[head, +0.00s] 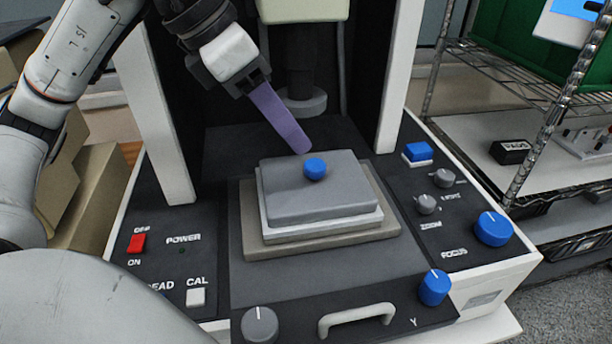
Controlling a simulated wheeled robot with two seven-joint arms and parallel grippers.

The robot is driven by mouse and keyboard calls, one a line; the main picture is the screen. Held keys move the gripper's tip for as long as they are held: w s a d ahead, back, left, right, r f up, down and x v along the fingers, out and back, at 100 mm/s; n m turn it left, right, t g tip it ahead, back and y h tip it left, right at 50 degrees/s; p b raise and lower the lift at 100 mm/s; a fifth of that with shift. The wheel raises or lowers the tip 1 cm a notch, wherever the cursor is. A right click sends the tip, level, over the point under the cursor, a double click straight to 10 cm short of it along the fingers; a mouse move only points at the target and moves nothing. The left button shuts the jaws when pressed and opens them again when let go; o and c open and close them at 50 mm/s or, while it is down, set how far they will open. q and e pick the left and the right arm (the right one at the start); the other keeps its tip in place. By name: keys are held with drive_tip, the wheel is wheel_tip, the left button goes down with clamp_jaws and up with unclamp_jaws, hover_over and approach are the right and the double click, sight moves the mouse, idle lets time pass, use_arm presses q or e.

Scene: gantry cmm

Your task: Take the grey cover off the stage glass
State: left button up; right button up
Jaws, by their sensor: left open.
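The grey cover (300,197) is a flat slab with a blue knob (315,168) on top. It lies on the stage, over a white-edged plate (322,228) that shows along its front and right edges. The stage glass itself is hidden beneath the cover. My left gripper (302,148) comes in from the upper left, its purple finger pointing down and right. The fingertip is just above and behind the blue knob and looks apart from it. The gripper is open and holds nothing. My right gripper is not in view.
White uprights (158,110) flank the stage left and right, with the lens column (302,80) above it. A control panel with a blue focus knob (492,229) is on the right. A red power switch (137,243) is on the left. A wire shelf (560,80) stands at right.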

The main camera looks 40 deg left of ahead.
sight(314, 164)
use_arm(q)
drive_tip(key=x, duration=0.8)
drive_tip(key=shift+s+d, duration=0.1)
drive_tip(key=shift+s, duration=0.2)
clamp_jaws()
